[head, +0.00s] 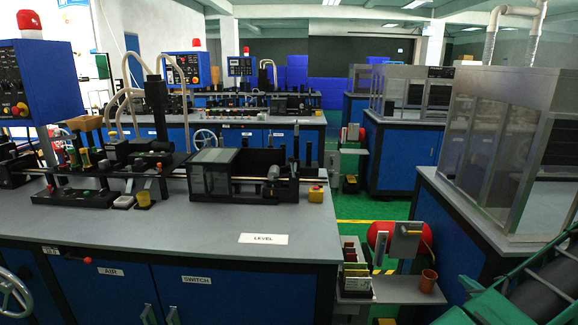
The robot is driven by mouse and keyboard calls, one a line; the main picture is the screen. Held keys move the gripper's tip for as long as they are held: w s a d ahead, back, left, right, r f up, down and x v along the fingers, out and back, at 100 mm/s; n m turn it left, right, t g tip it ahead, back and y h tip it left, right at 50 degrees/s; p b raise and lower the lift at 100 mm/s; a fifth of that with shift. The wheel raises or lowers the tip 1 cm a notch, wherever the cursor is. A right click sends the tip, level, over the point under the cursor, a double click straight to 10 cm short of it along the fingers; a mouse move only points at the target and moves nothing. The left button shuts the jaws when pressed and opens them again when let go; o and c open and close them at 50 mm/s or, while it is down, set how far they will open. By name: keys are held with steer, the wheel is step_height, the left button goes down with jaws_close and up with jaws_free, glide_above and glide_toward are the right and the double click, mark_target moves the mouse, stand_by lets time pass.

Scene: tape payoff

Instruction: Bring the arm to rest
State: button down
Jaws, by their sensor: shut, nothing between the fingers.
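Neither my arm nor my gripper shows in the head view, so their pose cannot be seen. A tape payoff unit with a red reel (381,237) and a pale bracket (406,238) stands beside the right end of the near workbench (200,225). Its grey shelf (395,290) holds a rack of thin upright pieces (354,272) and a brown cup (428,280).
A blue control box (35,80) stands at left. A clear-walled machine (495,140) and a green conveyor (530,295) are at right. Green floor (392,208) shows between.

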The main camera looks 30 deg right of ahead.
steer(key=w+a+r+n+y, duration=0.4)
steer(key=w+a+n+y, duration=0.2)
steer(key=w+a+n, duration=0.6)
steer(key=w+a+r+n+g+y, duration=0.2)
steer(key=w+a+r+n, duration=0.1)
steer(key=a+n, duration=0.25)
steer(key=w+a+r+n+g+y, duration=0.2)
steer(key=w+a+n+g, duration=0.15)
steer(key=a, duration=0.35)
steer(key=s+a+r+n+g, duration=0.2)
steer(key=s+a+r+n, duration=0.2)
steer(key=a, duration=0.3)
steer(key=s+a+r+n+g, duration=0.2)
steer(key=s+a+r+n, duration=0.3)
steer(key=s+a+n, duration=0.1)
steer(key=s+a+r+n+g+h, duration=0.1)
steer(key=s+a+r+n+g, duration=0.1)
steer(key=s+a+r+n, duration=0.3)
steer(key=a, duration=0.4)
steer(key=shift+s+n, duration=0.3)
steer(key=shift+s, duration=0.1)
